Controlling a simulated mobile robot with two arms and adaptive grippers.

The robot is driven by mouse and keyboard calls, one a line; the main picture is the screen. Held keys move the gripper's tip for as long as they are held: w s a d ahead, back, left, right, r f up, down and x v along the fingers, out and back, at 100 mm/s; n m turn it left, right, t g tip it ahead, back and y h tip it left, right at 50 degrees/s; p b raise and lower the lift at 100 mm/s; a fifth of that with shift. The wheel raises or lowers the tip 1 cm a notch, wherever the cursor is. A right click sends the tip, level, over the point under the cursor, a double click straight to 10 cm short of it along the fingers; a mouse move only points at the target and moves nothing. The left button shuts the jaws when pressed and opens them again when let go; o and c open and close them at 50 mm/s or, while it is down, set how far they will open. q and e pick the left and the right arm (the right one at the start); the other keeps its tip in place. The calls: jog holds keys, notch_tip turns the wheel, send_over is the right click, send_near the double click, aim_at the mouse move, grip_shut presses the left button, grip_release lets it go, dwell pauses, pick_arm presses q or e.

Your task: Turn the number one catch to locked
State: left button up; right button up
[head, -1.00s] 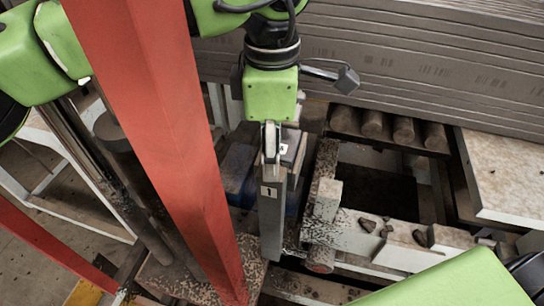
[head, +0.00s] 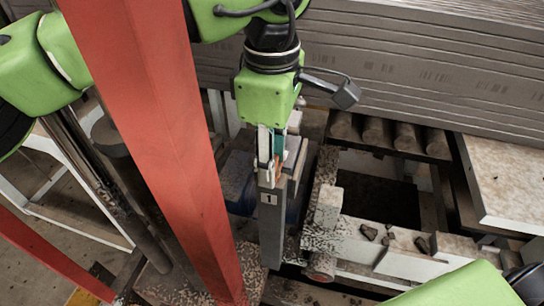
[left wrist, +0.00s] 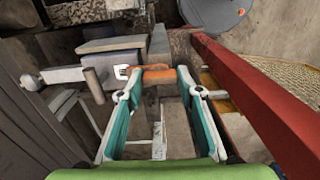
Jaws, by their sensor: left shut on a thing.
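The number one catch shows as an orange handle (left wrist: 158,75) in the left wrist view, lying crosswise between my fingertips. In the head view a small part of the orange catch (head: 278,168) shows beside my fingers, at the top of a grey post (head: 271,235). A plate marked 1 (head: 268,199) is on that post. My left gripper (head: 270,180) points down and is shut on the orange catch; its fingertips also show in the left wrist view (left wrist: 157,80). My fingers hide much of the catch in the head view. My right gripper is out of view.
A red slanted beam (head: 150,140) stands just left of my left gripper, and it shows at right in the wrist view (left wrist: 265,100). Rollers (head: 375,130) and stacked grey boards (head: 430,55) lie behind. Broken bits (head: 385,237) lie on a pale ledge at right.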

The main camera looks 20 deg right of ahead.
pick_arm(q)
jog(key=o, duration=1.1)
notch_tip(320, 180, up, 12)
